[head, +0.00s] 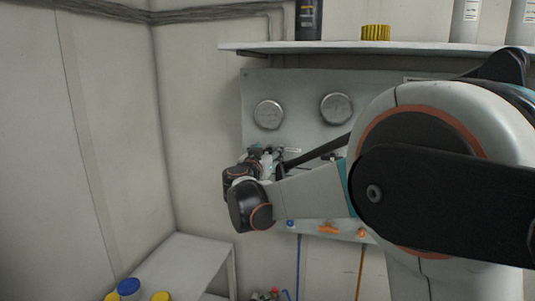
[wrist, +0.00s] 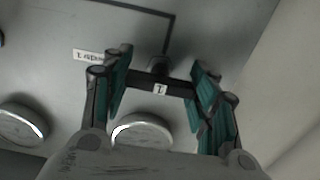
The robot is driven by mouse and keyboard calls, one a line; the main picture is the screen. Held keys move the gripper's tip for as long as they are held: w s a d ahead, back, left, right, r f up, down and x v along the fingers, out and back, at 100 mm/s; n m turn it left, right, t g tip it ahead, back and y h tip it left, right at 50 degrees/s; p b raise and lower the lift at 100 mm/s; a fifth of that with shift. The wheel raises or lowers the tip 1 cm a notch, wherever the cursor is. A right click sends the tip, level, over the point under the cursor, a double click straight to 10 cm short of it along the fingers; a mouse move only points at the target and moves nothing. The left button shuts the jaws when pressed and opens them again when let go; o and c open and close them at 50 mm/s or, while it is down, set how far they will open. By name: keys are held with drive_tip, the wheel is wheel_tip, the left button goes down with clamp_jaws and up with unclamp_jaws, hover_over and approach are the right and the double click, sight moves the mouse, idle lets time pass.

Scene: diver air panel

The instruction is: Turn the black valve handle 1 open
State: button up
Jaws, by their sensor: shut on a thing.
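The black valve handle 1 (wrist: 145,82) shows in the wrist view as a dark bar with a white "1" tag. It spans crosswise between the teal-padded fingers of my gripper (wrist: 161,72). My gripper is shut on the handle, with one finger at each end of the bar. In the head view my gripper (head: 262,158) is at the left part of the grey panel (head: 300,85), below the gauges. There the handle is mostly hidden by my gripper and wrist.
Two round gauges, left (head: 268,114) and right (head: 336,108), sit above my gripper on the panel. A low white table (head: 185,262) stands at lower left. My arm hides the panel's right side.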

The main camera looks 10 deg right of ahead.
drive_tip(key=shift+n, duration=0.3)
drive_tip(key=n+p, duration=0.1)
drive_tip(key=n, duration=0.6)
drive_tip(key=shift+p, duration=0.3)
drive_tip(key=n, duration=0.4)
drive_tip(key=shift+n+p, duration=0.3)
drive_tip(key=shift+n, duration=1.8)
drive_tip(key=o, duration=1.1)
